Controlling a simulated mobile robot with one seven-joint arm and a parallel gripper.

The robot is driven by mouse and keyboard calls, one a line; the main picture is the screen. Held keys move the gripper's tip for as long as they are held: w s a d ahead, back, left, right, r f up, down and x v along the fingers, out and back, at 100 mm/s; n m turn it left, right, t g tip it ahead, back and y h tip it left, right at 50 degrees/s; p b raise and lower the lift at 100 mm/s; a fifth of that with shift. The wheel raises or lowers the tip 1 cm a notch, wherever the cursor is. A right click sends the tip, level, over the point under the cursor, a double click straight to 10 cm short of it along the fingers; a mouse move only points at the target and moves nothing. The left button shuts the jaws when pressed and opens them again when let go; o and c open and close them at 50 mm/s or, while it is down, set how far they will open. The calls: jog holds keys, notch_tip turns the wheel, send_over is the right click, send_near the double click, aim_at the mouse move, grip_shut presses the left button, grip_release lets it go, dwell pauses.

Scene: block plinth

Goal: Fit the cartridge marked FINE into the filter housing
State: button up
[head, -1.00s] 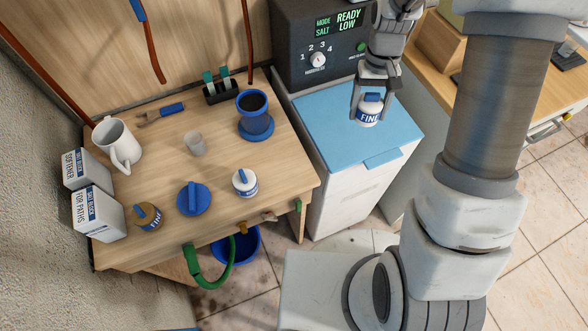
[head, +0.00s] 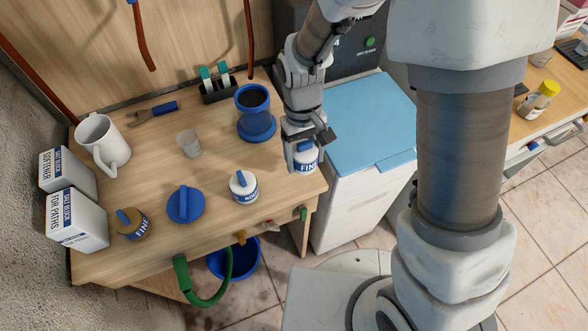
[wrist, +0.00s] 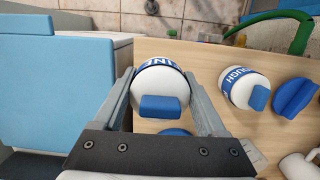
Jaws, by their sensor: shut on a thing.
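A white cartridge (head: 305,160) with a blue FINE band and blue tab is between the fingers of my gripper (head: 303,150). My gripper is shut on it, near the table's right edge. The wrist view shows this cartridge (wrist: 160,82) from its tab side. I cannot tell if it touches the table. The blue filter housing (head: 254,122), open and dark inside, stands left of and behind my gripper. A blue cap (head: 186,204) with a raised grip lies on the table. A brown-topped cartridge (head: 132,224) also marked FINE lies at front left. A white cartridge (head: 243,186), marked ROUGH in the wrist view (wrist: 243,88), stands near the front edge.
A white mug (head: 102,146), a clear cup (head: 189,144), a wrench (head: 154,113) and two cartons (head: 76,220) are on the wooden table (head: 160,175). A blue-lidded white cabinet (head: 372,120) stands right of it. A green hose (head: 215,290) hangs in front.

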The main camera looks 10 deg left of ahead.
aim_at(294, 178)
jog(key=shift+s+a+f, duration=0.1)
jog(key=shift+a+f, duration=0.3)
jog(key=shift+a, duration=0.2)
jog(key=shift+s+a+f, duration=0.1)
jog(key=shift+a+f, duration=0.3)
jog(key=shift+a, duration=0.2)
jog(key=shift+f+b, duration=0.3)
jog(key=shift+f, duration=1.6)
jog(key=shift+f, duration=0.2)
jog(key=o, duration=1.3)
jog(key=shift+c, duration=0.2)
jog(key=shift+r, duration=0.15)
notch_tip(294, 178, up, 12)
jog(key=w+p, duration=0.1)
jog(key=shift+w+a+p, duration=0.25)
jog(key=shift+a+p, duration=0.1)
